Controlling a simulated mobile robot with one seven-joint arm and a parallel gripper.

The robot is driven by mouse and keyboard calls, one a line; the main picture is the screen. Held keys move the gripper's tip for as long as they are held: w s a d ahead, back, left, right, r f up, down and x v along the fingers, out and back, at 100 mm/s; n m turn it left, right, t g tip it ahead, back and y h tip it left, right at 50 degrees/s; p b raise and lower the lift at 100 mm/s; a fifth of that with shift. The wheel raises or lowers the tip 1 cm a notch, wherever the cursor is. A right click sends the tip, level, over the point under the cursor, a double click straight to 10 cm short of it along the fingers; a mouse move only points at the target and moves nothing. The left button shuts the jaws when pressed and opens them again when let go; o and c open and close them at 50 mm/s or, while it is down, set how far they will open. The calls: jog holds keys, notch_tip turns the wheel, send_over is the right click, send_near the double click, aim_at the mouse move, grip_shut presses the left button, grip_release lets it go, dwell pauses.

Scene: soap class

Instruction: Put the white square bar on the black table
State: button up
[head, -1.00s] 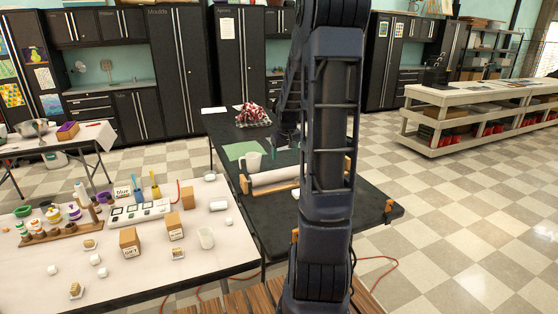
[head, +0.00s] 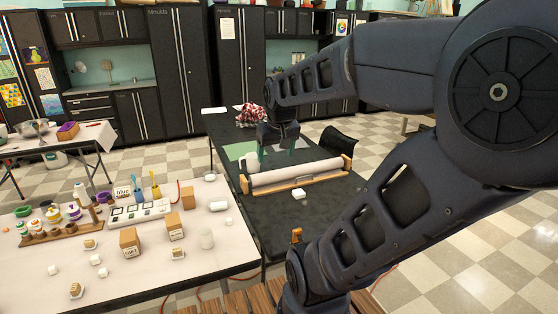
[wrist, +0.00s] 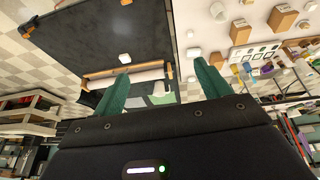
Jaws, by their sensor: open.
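A small white squarish bar (head: 299,194) lies on the bare front part of the black table (head: 280,225). It also shows in the wrist view (wrist: 124,58). Several other small white pieces lie on the white table to the left, such as one near its right edge (head: 228,221); their exact shapes are too small to tell. My gripper (head: 278,152) is over the far part of the black table, beyond the white roll. Its green fingers are spread wide with nothing between them, which also shows in the wrist view (wrist: 160,85).
A white paper roll (head: 297,174) on a wooden holder crosses the black table. A white pitcher (head: 252,163) and a red-and-white cloth (head: 249,115) stand behind it. The white table (head: 140,285) holds cardboard boxes, jars and a white cup (head: 206,239).

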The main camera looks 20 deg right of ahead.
jog(key=shift+y, duration=0.3)
jog(key=s, duration=0.2)
jog(key=s+a, duration=0.1)
jog(key=s, duration=0.2)
jog(key=shift+s+a, duration=0.15)
jog(key=shift+s, duration=0.15)
jog(key=shift+o, duration=0.2)
dwell(3.6)
jog(key=o, duration=0.5)
jog(key=shift+r, duration=0.1)
